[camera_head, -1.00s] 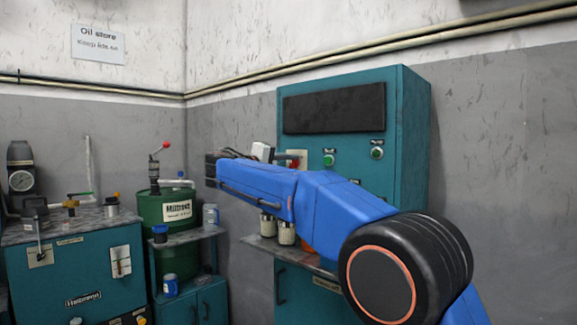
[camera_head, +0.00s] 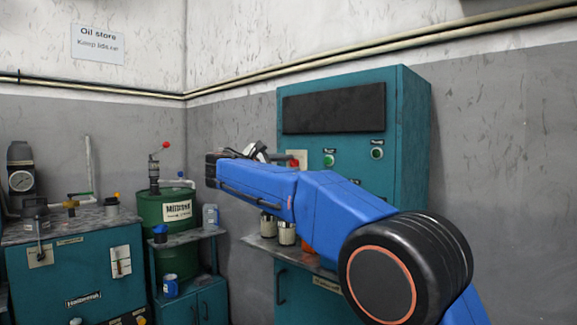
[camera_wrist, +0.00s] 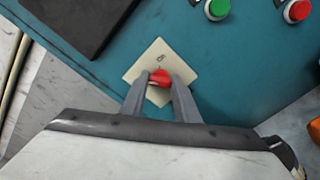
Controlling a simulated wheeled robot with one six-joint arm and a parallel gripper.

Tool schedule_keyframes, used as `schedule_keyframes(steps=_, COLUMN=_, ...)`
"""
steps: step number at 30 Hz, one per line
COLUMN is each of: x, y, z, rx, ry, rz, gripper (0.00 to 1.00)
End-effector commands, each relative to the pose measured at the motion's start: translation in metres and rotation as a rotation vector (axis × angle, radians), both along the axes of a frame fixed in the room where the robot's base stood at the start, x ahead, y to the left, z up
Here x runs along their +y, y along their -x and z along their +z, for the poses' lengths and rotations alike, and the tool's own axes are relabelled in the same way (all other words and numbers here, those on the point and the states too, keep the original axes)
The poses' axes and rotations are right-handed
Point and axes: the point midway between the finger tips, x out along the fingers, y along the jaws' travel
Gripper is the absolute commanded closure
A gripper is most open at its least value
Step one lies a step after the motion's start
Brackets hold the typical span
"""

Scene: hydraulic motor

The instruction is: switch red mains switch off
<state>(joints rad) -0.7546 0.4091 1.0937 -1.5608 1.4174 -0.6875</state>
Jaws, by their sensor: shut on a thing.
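The red mains switch (camera_wrist: 160,77) sits on a cream square plate (camera_wrist: 148,62) on the front of the teal cabinet (camera_wrist: 150,22). In the wrist view my gripper (camera_wrist: 160,82) has one grey finger on each side of the red knob and is shut on it. The knob looks turned at an angle to the plate, and part of it is hidden between the fingers. In the head view the switch (camera_head: 294,162) shows small above my blue arm, and the plate (camera_head: 301,157) shows beside it. My fingers are mostly hidden there.
A green button (camera_wrist: 217,8) and a red button (camera_wrist: 297,10) are on the same panel. A dark screen (camera_head: 334,108) is above the switch. Cans (camera_head: 286,232) stand on the ledge below my arm. A green drum (camera_head: 165,208) stands to the left.

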Motion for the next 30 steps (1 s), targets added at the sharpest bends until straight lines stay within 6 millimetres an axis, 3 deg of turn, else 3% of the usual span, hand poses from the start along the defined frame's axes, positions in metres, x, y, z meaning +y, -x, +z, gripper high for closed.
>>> schedule_keyframes(steps=12, x=0.0013, y=0.0, z=-0.0021, rx=0.104, ry=0.13, rz=0.001, gripper=0.94)
schedule_keyframes(steps=27, x=0.0015, y=0.0, z=-0.0027, rx=0.116, ry=0.144, rz=0.0, gripper=0.94)
schedule_keyframes(steps=28, x=0.0015, y=0.0, z=-0.0027, rx=0.116, ry=0.144, rz=0.0, gripper=0.7)
schedule_keyframes(steps=30, x=0.0014, y=0.0001, z=-0.0025, rx=0.116, ry=0.144, rz=0.0, gripper=0.53)
